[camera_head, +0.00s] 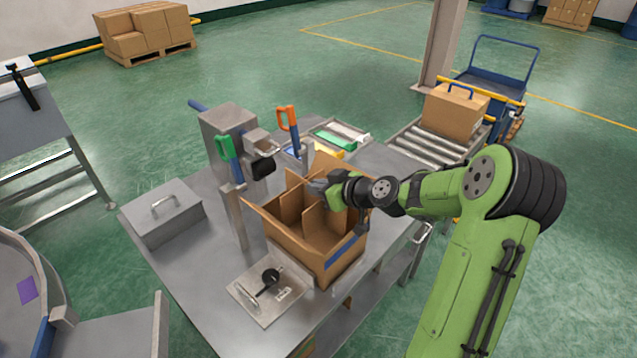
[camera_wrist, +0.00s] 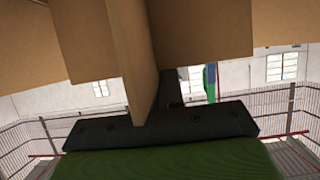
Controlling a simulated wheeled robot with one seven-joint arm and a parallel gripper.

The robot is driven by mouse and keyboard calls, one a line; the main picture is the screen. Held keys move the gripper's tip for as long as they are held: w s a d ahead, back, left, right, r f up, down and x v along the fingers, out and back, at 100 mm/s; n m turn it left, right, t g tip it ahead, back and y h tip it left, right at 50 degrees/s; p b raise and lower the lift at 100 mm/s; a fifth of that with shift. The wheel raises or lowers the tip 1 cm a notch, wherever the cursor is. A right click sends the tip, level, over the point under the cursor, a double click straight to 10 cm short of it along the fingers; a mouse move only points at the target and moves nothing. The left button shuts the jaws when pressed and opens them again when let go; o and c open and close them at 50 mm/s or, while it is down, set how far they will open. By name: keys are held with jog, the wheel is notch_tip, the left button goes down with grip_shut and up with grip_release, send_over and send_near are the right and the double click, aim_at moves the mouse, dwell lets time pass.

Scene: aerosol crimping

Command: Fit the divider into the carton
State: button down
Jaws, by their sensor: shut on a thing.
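The open carton (camera_head: 325,262) stands on the metal table, its top flaps spread. The brown cardboard divider (camera_head: 291,203) shows crossed panels at the carton's back half, and its lower part is hidden by the carton walls. I cannot tell how deep it sits. My gripper (camera_head: 318,187) is shut on one divider panel at the carton's upper back side, with the arm coming in from the right. In the wrist view the divider panel (camera_wrist: 133,60) stands between the fingers, with other cardboard panels across the top.
A lidded metal box (camera_head: 163,212) is at left, and a metal plate with a black knob (camera_head: 268,290) in front. A roller conveyor (camera_head: 432,148) carries a closed carton at back right.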

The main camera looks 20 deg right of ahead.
aim_at(325, 214)
jog(key=shift+f+b, duration=2.45)
jog(key=shift+f, duration=1.9)
jog(key=c, duration=1.2)
grip_release()
jog(key=p+v, duration=0.2)
jog(key=v, duration=1.3)
jog(key=shift+s+d+r, duration=0.15)
jog(key=shift+s, duration=0.2)
